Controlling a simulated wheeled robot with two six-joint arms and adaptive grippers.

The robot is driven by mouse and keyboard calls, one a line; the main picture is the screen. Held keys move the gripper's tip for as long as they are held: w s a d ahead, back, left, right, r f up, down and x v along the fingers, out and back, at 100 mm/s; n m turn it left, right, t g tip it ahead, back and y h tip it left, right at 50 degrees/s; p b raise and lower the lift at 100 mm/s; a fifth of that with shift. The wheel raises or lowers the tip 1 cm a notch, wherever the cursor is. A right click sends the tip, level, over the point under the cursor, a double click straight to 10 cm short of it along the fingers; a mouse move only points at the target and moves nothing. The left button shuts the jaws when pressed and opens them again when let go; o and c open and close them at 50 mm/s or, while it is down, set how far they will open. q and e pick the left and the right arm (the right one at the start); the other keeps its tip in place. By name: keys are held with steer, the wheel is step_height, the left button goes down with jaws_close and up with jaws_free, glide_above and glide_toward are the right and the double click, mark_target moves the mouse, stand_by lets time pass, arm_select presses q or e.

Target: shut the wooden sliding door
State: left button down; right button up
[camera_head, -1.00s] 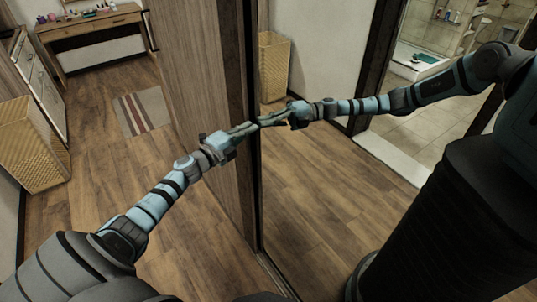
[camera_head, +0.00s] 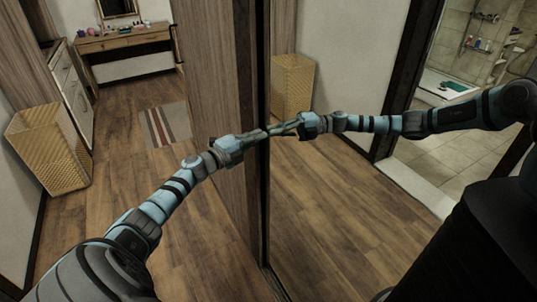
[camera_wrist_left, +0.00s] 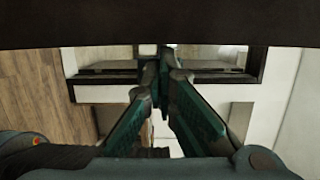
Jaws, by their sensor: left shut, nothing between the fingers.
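The wooden door panel (camera_head: 212,75) stands upright in the middle of the head view, with a dark vertical edge strip (camera_head: 261,60). Right of the strip is a glossy mirror-like surface (camera_head: 330,215) that appears to reflect the room and my arm. My left gripper (camera_head: 266,131) is shut and empty, its fingertips at the dark strip; I cannot tell whether they touch it. In the left wrist view, the closed fingers (camera_wrist_left: 164,55) point toward a dark bar (camera_wrist_left: 140,25) across the top. My right gripper is not in view; the arm at right looks like a reflection.
A woven basket (camera_head: 45,150) stands at the left wall beside a drawer cabinet (camera_head: 72,90). A wooden desk (camera_head: 125,38) stands at the back. A striped mat (camera_head: 166,124) lies on the wood floor (camera_head: 120,190), which is otherwise clear.

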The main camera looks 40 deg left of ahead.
arm_select(q)
steer(key=d+p, duration=0.1)
steer(key=s+d+p, duration=0.1)
steer(key=shift+d+r+p, duration=0.35)
steer(key=s+p, duration=0.1)
steer(key=s, duration=0.9)
steer(key=shift+s+a+f, duration=0.15)
steer(key=shift+a+f, duration=0.1)
steer(key=shift+f, duration=0.05)
